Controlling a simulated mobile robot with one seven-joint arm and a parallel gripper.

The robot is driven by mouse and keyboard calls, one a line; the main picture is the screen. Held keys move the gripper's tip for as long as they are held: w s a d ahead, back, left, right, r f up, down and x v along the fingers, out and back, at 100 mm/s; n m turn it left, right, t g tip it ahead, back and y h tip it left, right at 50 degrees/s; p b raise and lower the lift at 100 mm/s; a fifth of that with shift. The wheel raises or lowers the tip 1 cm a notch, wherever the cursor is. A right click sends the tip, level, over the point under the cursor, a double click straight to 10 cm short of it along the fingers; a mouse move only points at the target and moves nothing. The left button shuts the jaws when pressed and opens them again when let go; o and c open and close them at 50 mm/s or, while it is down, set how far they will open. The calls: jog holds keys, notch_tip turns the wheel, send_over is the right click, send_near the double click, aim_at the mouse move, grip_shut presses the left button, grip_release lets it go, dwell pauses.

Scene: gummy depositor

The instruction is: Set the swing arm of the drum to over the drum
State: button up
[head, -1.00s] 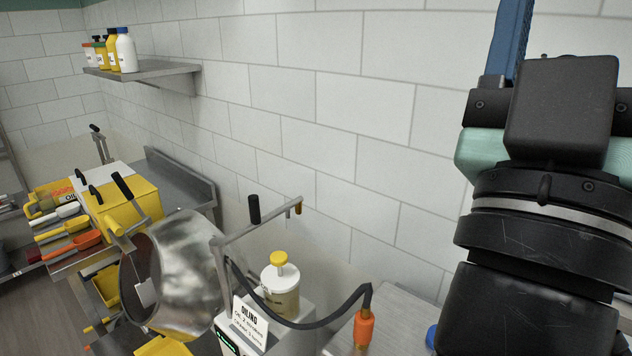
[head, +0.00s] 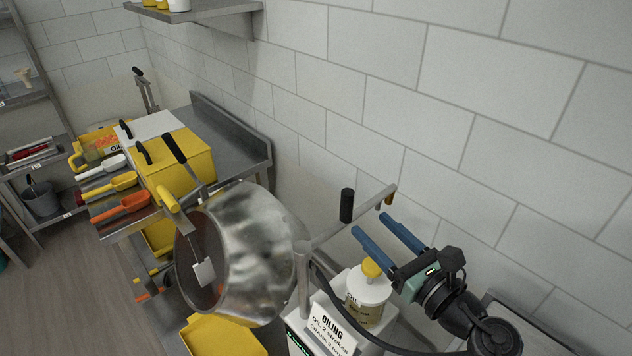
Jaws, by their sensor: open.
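The drum (head: 255,245) is a shiny metal bowl, tilted with its mouth to the left. The swing arm (head: 345,225) is a grey tube on a post right of the drum. It reaches up and right, away from the drum, with a brass nozzle (head: 389,199) at its far end and an upright black handle (head: 347,205) along it. My gripper (head: 372,226) is open, its two blue fingers pointing up-left toward the swing arm near the nozzle. Nothing shows between the fingers, and I cannot tell whether they touch the arm.
A white oil bottle with a yellow pump (head: 370,285) stands below my gripper, behind an OILING sign (head: 329,330). A yellow box (head: 178,165) and several scoops stand on the steel table at left. The tiled wall is close behind. A yellow tray (head: 215,338) lies below the drum.

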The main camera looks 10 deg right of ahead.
aim_at(351, 211)
jog(key=p+x, duration=0.2)
jog(key=x, duration=1)
jog(key=shift+p, duration=0.3)
jog(key=shift+r, duration=0.15)
grip_shut()
dwell(0.7)
